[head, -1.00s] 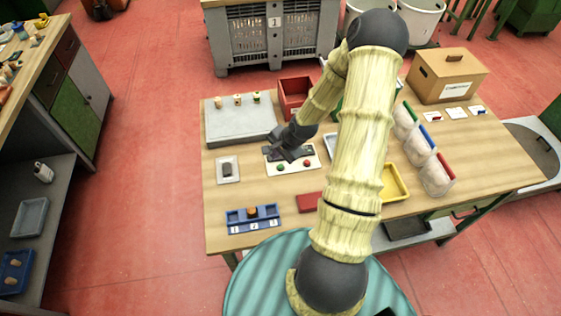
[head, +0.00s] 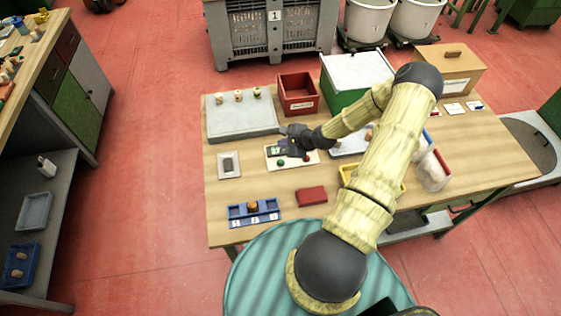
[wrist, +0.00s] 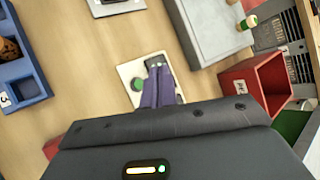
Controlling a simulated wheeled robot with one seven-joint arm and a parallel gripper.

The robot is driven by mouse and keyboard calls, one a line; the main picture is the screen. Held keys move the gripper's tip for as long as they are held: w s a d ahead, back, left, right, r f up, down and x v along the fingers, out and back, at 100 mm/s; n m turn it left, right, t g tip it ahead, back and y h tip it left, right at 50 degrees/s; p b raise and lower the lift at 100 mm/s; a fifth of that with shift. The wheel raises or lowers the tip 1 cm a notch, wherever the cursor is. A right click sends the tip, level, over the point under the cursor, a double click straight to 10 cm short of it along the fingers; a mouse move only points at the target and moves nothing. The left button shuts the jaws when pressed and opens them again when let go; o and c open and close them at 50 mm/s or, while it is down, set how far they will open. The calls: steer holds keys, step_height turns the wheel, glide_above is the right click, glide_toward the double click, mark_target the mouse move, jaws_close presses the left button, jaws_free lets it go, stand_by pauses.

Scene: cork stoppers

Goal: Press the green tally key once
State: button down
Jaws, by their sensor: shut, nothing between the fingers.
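A pale tally board (head: 272,161) lies on the wooden table, with a green key (head: 281,162) at its left and a red key (head: 307,157) at its right. My gripper (head: 291,149) is shut and empty, low over the board at its back edge. In the wrist view the closed fingers (wrist: 157,78) overlap the board (wrist: 126,73), just right of the green key (wrist: 136,83). The red key is hidden there. I cannot tell whether the fingertips touch the board.
A grey slab (head: 240,122) bearing several stoppers and a red bin (head: 298,103) stand behind the board. A small plate (head: 229,173) lies to its left. A blue numbered tray (head: 268,215) and a red block (head: 312,196) lie in front. Bare table surrounds these.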

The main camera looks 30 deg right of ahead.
steer(key=shift+f+b, duration=2.85)
steer(key=shift+f, duration=1.25)
steer(key=shift+f, duration=0.4)
steer(key=shift+f+b, duration=0.45)
steer(key=shift+b, duration=0.1)
steer(key=shift+r+p, duration=0.65)
steer(key=shift+r, duration=0.25)
step_height(320, 180, up, 5)
steer(key=p, duration=0.3)
steer(key=shift+p, duration=0.35)
